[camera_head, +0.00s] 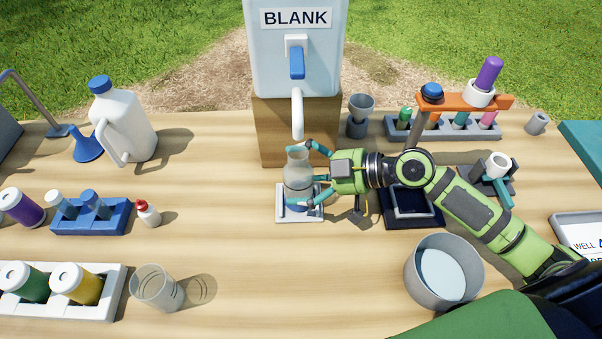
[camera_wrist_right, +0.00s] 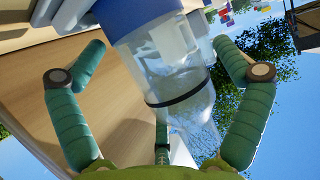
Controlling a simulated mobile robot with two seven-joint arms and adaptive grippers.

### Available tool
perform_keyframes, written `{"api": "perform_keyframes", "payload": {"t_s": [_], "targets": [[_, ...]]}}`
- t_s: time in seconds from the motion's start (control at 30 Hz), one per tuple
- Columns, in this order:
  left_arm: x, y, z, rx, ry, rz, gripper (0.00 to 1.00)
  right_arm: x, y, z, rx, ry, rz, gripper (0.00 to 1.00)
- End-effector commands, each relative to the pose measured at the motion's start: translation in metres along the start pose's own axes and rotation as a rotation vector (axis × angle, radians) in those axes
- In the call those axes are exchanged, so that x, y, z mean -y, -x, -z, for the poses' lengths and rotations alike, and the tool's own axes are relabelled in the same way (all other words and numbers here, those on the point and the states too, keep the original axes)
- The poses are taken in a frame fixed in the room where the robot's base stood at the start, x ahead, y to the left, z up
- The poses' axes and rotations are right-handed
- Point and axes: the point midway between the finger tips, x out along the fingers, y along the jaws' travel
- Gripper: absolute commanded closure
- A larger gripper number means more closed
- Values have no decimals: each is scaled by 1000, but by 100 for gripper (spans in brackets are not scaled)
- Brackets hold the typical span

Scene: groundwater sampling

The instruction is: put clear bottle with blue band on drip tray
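The clear bottle with a blue band (camera_head: 298,170) stands upright on the pale drip tray (camera_head: 283,214), below the spout of the BLANK container. My right gripper (camera_head: 311,174) reaches in from the right, with its fingers spread around the bottle. In the right wrist view, the bottle (camera_wrist_right: 178,85) lies between the fingers of the right gripper (camera_wrist_right: 160,50). Gaps show between the side fingers and the bottle, so the gripper is open. The lower finger (camera_wrist_right: 162,135) is partly hidden near the bottle. My left gripper is not in view.
The BLANK container (camera_head: 268,50) on a wooden block (camera_head: 268,140) stands just behind. A grey pot (camera_head: 416,285) and an orange-topped stand (camera_head: 460,101) are near my right arm. A clear beaker (camera_head: 156,288) stands front left. Bare table lies left of the tray.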

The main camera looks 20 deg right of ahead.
Motion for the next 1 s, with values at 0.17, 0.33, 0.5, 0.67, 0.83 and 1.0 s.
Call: {"api": "perform_keyframes", "payload": {"t_s": [0.17,0.33,0.5,0.67,0.83,1.0], "targets": [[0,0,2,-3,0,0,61,0,0,0,0,0,0,1],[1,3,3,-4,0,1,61,0,2,3,0,0,0,1],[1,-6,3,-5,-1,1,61,0,28,-3,7,1,-2,1],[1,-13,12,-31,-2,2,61,1,60,-3,8,0,1,1],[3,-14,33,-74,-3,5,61,1,86,-1,4,-3,1,1],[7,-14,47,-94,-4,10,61,0,106,1,0,-3,0,1]]}}
